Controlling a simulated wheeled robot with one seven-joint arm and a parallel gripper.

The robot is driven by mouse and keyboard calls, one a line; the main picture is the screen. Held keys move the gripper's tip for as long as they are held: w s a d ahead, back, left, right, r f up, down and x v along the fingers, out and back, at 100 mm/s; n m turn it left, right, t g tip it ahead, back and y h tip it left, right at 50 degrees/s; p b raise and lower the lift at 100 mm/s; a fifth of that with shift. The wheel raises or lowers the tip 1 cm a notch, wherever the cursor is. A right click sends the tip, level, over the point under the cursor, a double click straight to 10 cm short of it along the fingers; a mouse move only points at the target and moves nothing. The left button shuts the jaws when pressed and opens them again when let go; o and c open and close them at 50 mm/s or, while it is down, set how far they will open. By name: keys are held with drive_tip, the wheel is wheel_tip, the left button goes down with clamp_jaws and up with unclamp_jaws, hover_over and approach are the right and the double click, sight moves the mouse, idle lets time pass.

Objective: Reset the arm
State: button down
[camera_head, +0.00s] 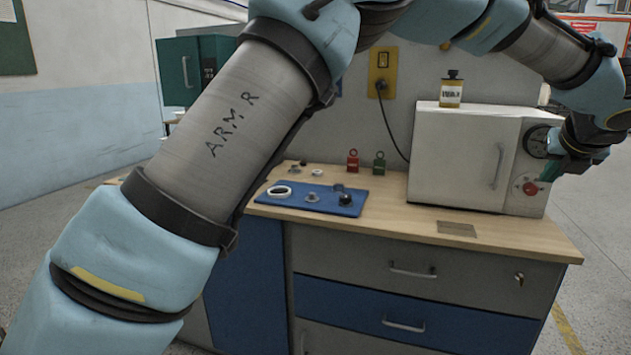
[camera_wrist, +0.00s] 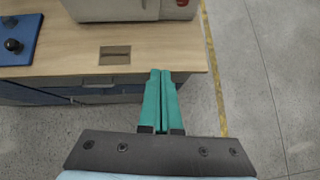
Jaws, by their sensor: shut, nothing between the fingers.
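My arm stretches across the head view, with a grey link marked "ARM R" and light blue joints. My gripper (camera_head: 556,170) is at the right of the head view, in front of the right side of the white oven-like box (camera_head: 455,155), near its dial and red button. In the wrist view my gripper (camera_wrist: 160,74) has green fingers that lie together with nothing between them. The fingertips show over the front right corner of the wooden worktop (camera_wrist: 60,67). I cannot tell whether they touch anything.
Drawers (camera_head: 400,270) are below. Grey floor (camera_wrist: 265,70) is clear at right.

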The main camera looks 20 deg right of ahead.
drive_tip(key=w+a+r+m+t+h, duration=0.1)
drive_tip(key=w+a+m, duration=0.3)
drive_tip(key=w, duration=0.6)
drive_tip(key=w+a+r+m+t+h, duration=0.1)
drive_tip(key=w+a+m, duration=0.3)
drive_tip(key=w, duration=0.5)
drive_tip(key=w+a+f+m+y, duration=0.1)
drive_tip(key=w+a+f+m, duration=0.1)
drive_tip(key=w+a+m, duration=0.4)
drive_tip(key=w+a+f+m, duration=0.2)
drive_tip(key=w+a, duration=0.2)
drive_tip(key=a, duration=0.5)
drive_tip(key=a+f+m+g+y, duration=0.1)
drive_tip(key=a+f+m+y, duration=0.2)
drive_tip(key=a, duration=0.8)
drive_tip(key=a+f+m+g, duration=0.2)
drive_tip(key=a+f+m, duration=0.25)
drive_tip(key=a, duration=0.65)
drive_tip(key=s+a+f+m+g+y, duration=0.2)
drive_tip(key=s+a, duration=0.4)
drive_tip(key=a, duration=0.5)
drive_tip(key=s+a+f+m+g+y, duration=0.2)
drive_tip(key=s+a+f, duration=0.2)
drive_tip(key=a, duration=0.8)
drive_tip(key=s, duration=0.2)
drive_tip(key=shift+s+f+y, duration=0.25)
drive_tip(key=shift+s+y, duration=0.05)
drive_tip(key=shift+s, duration=0.1)
drive_tip(key=shift+m, duration=0.25)
